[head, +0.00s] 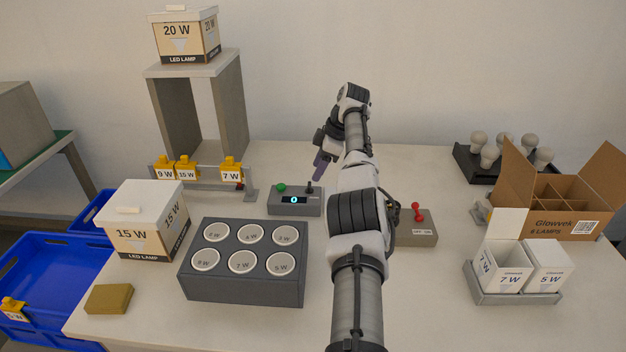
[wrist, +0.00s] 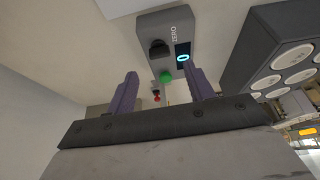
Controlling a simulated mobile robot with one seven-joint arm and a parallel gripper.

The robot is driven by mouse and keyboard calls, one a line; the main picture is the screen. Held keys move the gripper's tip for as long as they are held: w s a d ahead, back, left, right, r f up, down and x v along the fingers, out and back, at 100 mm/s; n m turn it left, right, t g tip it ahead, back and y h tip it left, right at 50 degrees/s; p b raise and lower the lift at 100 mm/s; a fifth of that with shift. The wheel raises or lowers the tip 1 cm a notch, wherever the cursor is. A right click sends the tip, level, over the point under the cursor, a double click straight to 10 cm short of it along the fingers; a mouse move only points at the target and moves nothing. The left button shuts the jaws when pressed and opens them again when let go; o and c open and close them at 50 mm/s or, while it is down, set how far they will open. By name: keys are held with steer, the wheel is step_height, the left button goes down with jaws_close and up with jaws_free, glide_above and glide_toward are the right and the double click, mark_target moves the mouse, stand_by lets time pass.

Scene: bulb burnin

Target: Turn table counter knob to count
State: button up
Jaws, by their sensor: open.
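The table counter (head: 294,202) is a grey box on the table, with a lit display reading 0, a green button (head: 281,187) and a black knob (head: 309,188). In the wrist view the counter (wrist: 148,24) lies beyond the fingertips. There the knob (wrist: 160,48) sits beside the word ZERO; its exact setting is hard to read. The green button (wrist: 166,76) shows between the fingers. My gripper (head: 320,166) has purple fingers, open and empty. It is above and behind the counter, apart from the knob. It also shows in the wrist view (wrist: 163,80).
A grey block with several round labelled sockets (head: 241,287) stands front left of the counter. A box with a red lever (head: 417,229) is right, partly behind my arm. A carton (head: 560,224) stands far right.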

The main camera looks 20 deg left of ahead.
steer(key=s+p+v, duration=0.1)
steer(key=p+v, duration=0.7)
steer(key=shift+w, duration=0.4)
steer(key=shift+w, duration=0.1)
